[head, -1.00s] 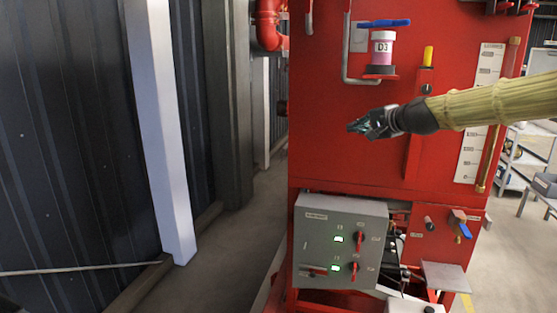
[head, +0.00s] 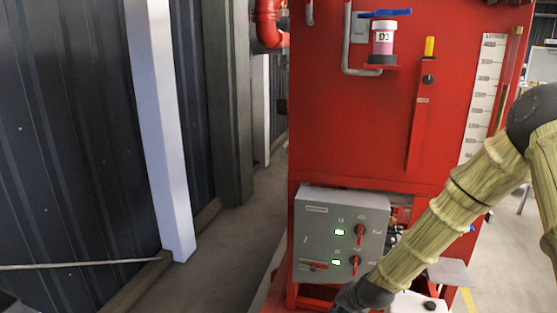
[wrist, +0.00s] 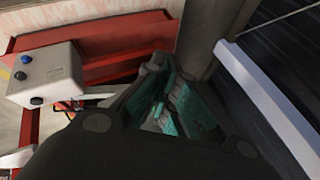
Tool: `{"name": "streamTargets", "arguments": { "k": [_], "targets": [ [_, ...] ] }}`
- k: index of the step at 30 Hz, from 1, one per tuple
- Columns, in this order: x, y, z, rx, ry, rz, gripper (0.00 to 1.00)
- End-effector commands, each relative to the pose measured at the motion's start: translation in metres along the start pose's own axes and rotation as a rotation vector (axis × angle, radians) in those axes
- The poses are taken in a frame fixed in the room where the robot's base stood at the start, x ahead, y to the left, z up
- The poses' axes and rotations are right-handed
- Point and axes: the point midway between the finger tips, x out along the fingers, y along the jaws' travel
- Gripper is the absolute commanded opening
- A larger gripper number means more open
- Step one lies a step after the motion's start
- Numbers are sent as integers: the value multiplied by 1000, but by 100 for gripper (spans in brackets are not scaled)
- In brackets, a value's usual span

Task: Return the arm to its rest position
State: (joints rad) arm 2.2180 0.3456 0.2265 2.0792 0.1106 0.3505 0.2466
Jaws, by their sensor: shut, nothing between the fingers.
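My arm comes in from the right in the head view, and its sleeved links slope down to the left in front of the red pump unit (head: 370,130). The dark end of the arm is at the bottom edge of the head view, below the grey control box (head: 342,232); the fingertips are out of that picture. In the wrist view my gripper (wrist: 172,105) shows its teal-padded fingers together, with nothing held between them.
The control box has green lights and red switches. A pink D3 container (head: 382,42) with a blue handle sits on a bracket above. A white post (head: 160,130) stands by the dark wall at left. A white canister (head: 418,303) is low, beside my arm. Floor is clear between post and unit.

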Motion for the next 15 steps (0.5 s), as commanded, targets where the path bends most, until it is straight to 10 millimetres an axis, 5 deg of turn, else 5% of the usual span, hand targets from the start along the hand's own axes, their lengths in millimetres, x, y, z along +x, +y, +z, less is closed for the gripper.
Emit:
{"name": "streamTargets", "arguments": {
  "k": [6,15],
  "targets": [
    [30,88,94,-119,-89,122,0],
    [30,207,221,-301,-235,269,0]
  ]
}}
